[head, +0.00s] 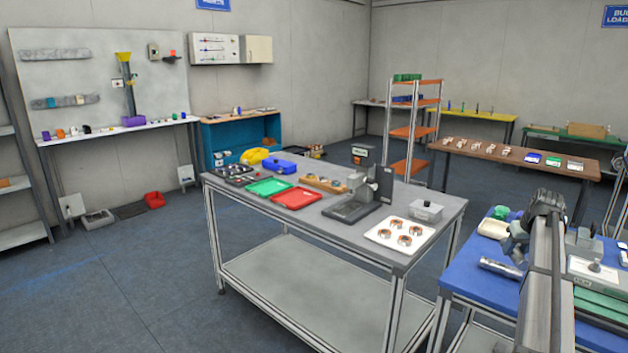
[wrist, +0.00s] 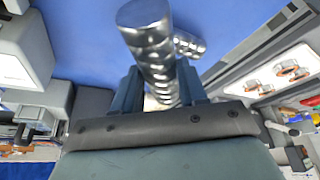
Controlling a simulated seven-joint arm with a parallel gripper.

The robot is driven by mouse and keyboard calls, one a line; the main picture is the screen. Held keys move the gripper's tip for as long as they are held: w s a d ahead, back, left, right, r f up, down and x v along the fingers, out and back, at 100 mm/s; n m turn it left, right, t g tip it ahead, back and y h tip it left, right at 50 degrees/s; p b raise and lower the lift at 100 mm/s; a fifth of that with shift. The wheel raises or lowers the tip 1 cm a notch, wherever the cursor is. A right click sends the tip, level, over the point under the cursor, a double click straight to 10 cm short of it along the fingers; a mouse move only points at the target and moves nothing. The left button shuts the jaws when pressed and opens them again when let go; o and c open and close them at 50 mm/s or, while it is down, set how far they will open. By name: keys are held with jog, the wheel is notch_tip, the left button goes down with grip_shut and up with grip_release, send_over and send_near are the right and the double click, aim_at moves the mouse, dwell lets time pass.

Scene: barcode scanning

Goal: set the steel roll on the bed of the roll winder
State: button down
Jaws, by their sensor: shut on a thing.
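A shiny ribbed steel roll (wrist: 155,48) stands out between the two fingers of my gripper (wrist: 160,84) in the wrist view. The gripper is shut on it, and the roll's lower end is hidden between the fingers. A second shiny cylinder (wrist: 189,45) shows behind it over the blue surface. In the head view a steel cylinder (head: 500,268) lies on the blue table. My arm comes in from the lower right there, and the gripper's fingers cannot be made out clearly. A pale machine (head: 600,270) stands right of my arm, partly cut off; I cannot tell whether it is the roll winder.
The blue table (head: 470,262) also holds a cream tray (head: 493,229) and a green item (head: 501,212). A grey bench (head: 330,232) to the left carries trays, a black stand and a white tray (head: 400,249) of copper rings. Pale housings (wrist: 22,50) flank the gripper at left in the wrist view.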

jog(key=s+a+n+y, duration=0.1)
jog(key=s+a+n, duration=0.1)
jog(key=a, duration=2.2)
jog(key=s+a+r+n+y, duration=0.1)
jog(key=s+a+n, duration=0.2)
jog(key=a, duration=2.1)
jog(key=shift+s+a, duration=0.35)
jog(key=shift+s, duration=0.35)
